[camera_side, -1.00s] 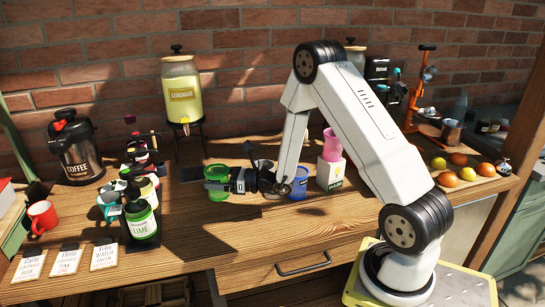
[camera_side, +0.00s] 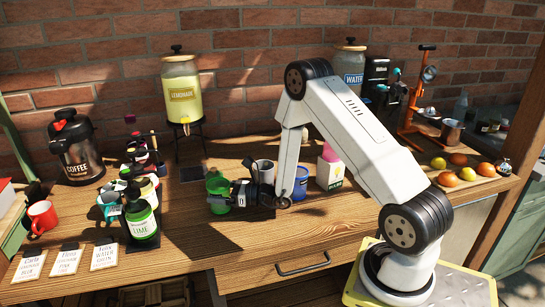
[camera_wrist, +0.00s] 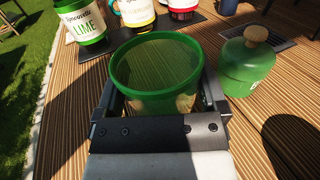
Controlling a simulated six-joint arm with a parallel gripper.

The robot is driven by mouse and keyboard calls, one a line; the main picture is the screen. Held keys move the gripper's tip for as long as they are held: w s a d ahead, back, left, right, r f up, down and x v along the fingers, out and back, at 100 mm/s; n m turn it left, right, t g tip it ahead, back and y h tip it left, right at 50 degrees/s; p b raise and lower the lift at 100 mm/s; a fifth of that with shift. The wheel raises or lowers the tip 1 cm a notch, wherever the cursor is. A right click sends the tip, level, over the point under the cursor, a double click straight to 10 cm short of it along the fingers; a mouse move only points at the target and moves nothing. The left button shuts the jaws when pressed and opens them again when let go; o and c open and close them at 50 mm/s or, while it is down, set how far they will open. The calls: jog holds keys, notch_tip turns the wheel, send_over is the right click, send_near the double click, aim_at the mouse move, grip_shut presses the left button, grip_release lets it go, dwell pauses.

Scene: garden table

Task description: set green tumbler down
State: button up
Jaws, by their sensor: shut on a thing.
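The green tumbler (camera_wrist: 155,75) is between my gripper's fingers in the wrist view, upright, with its wide green rim toward the camera and wood showing through it. My gripper (camera_side: 222,202) is shut on it, low over the table in the side view. There the tumbler (camera_side: 218,206) is small and partly hidden by the gripper. Whether its base touches the wood cannot be told. A green canister with a wooden knob (camera_wrist: 248,68) stands apart, just right of the tumbler in the wrist view, and behind it in the side view (camera_side: 217,182).
The lime bottle (camera_wrist: 82,27) and other syrup bottles stand on a dark mat beyond the tumbler. A dark grate (camera_side: 193,174) lies behind the canister. A blue cup (camera_side: 300,186) and a white carton (camera_side: 330,172) stand to the right. Front-left wood is clear beside the cards (camera_side: 66,261).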

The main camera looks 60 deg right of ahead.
jog(key=shift+f, duration=0.15)
jog(key=o, duration=0.9)
jog(key=shift+r, duration=0.2)
jog(key=shift+v, duration=6)
